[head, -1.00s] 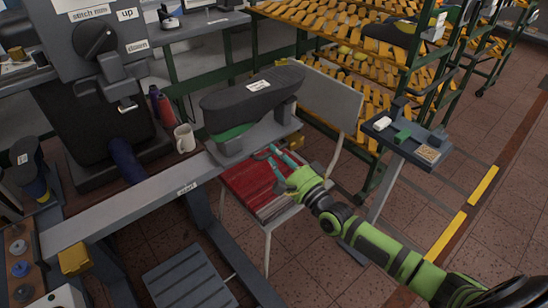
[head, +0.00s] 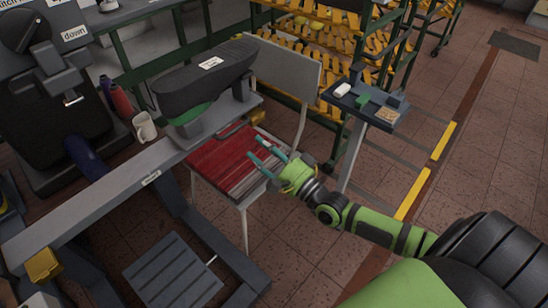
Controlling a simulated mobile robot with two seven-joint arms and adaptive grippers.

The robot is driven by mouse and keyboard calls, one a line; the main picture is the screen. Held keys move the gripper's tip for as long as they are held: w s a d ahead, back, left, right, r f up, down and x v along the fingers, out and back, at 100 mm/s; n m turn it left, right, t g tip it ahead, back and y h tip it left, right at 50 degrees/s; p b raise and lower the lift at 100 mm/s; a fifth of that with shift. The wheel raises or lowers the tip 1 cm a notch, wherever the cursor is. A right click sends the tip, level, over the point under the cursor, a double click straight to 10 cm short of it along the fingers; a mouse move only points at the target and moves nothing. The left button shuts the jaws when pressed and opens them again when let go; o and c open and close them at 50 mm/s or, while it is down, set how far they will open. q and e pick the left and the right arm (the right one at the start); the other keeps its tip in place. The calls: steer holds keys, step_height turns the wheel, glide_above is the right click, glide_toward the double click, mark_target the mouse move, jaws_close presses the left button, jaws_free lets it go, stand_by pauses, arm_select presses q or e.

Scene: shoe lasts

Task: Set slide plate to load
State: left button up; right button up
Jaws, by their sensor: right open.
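The grey slide plate (head: 216,131) is at the right end of a long grey rail (head: 90,206). It carries a black shoe last (head: 207,80) with a green underside, on grey supports. A small label (head: 151,179) is on the rail's front face, left of the plate; its word is too small to read surely. My right gripper (head: 254,151) is open and empty, its teal fingers pointing left toward the plate. It appears in front of a chair with a red stack and does not visibly hold the plate. My left gripper is out of view.
A chair (head: 285,72) with a red stack (head: 229,162) stands behind and below the rail's right end. A small stand (head: 365,112) is to the right. A white mug (head: 144,126) is behind the rail.

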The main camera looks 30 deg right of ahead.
steer(key=shift+v, duration=2.1)
steer(key=s+d+f+n+g+h, duration=0.1)
steer(key=d+f+n+g+h, duration=0.1)
steer(key=f, duration=0.7)
steer(key=s+d+f+n+g+h, duration=0.1)
steer(key=d+f+n+g, duration=0.1)
steer(key=f, duration=0.7)
steer(key=s+f+n+g+h, duration=0.1)
steer(key=s+f+n+g, duration=0.15)
steer(key=s+f, duration=0.4)
steer(key=s+f+n+g+h, duration=0.1)
steer(key=s+f+n+g, duration=0.15)
steer(key=f, duration=0.75)
steer(key=s+a+f+n+g, duration=0.2)
steer(key=s+f, duration=0.3)
steer(key=s, duration=0.4)
steer(key=s+a+f+n+g, duration=0.2)
steer(key=s+f+n+g, duration=0.1)
steer(key=s, duration=0.6)
steer(key=s+a+f+n+g+h, duration=0.1)
steer(key=s+a+f+n+g, duration=0.2)
steer(key=s+f, duration=0.4)
steer(key=s+g, duration=0.1)
steer(key=s, duration=0.2)
steer(key=shift+f, duration=0.15)
steer(key=shift+w+a, duration=0.1)
steer(key=shift+a, duration=0.05)
